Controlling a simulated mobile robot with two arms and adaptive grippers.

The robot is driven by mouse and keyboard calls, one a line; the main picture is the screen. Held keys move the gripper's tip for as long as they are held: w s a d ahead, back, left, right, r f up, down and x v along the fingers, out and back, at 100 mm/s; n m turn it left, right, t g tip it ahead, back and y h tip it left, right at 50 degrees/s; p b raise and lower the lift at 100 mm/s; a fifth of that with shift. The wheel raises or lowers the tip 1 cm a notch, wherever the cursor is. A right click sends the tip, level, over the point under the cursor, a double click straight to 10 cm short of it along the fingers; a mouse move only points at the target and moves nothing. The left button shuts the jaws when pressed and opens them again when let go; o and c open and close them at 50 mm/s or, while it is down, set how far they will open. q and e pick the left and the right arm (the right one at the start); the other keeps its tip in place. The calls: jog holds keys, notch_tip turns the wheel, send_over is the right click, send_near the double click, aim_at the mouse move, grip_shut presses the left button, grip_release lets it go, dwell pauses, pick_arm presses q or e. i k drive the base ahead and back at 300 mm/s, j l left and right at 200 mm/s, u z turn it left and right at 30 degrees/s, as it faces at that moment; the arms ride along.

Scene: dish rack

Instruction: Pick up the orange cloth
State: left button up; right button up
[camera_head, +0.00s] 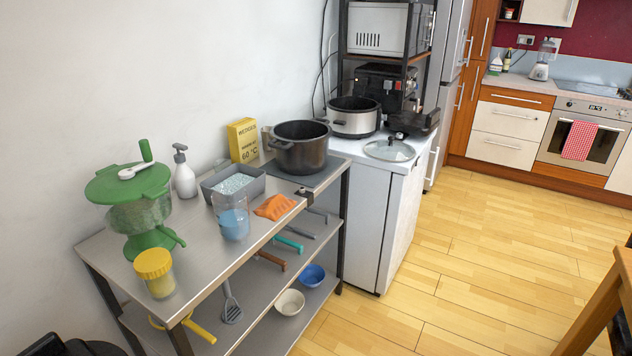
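The orange cloth (275,207) lies folded in a small, roughly rectangular heap on the steel top of a shelf unit (203,272). It is close to the front edge of that top. A clear cup with blue contents (233,222) stands just left of it, and a grey tub (213,189) with pale contents is behind it to the left. A dark pot (302,152) stands behind it to the right. The cloth's upper side is unobstructed. Neither of my grippers can be made out in this view.
A green salad spinner (133,205), a soap bottle (184,176) and a yellow-lidded jar (156,272) stand on the left of the top. A yellow box (243,140) is at the wall. Bowls (290,302) and utensils are below. The wooden floor (450,290) in front is open.

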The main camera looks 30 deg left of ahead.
aim_at(274, 207)
jog(key=i+u, duration=0.1)
jog(key=i, duration=0.65)
jog(key=i+l+u, duration=0.1)
jog(key=i, duration=0.65)
jog(key=i+l, duration=0.1)
jog(key=i, duration=0.6)
jog(key=i+u, duration=0.25)
jog(key=u, duration=0.15)
jog(key=i+u, duration=0.25)
jog(key=u, duration=0.2)
jog(key=i+l+u, duration=0.15)
jog(key=u, duration=0.25)
jog(key=i+l+u, duration=0.25)
jog(key=u, duration=0.15)
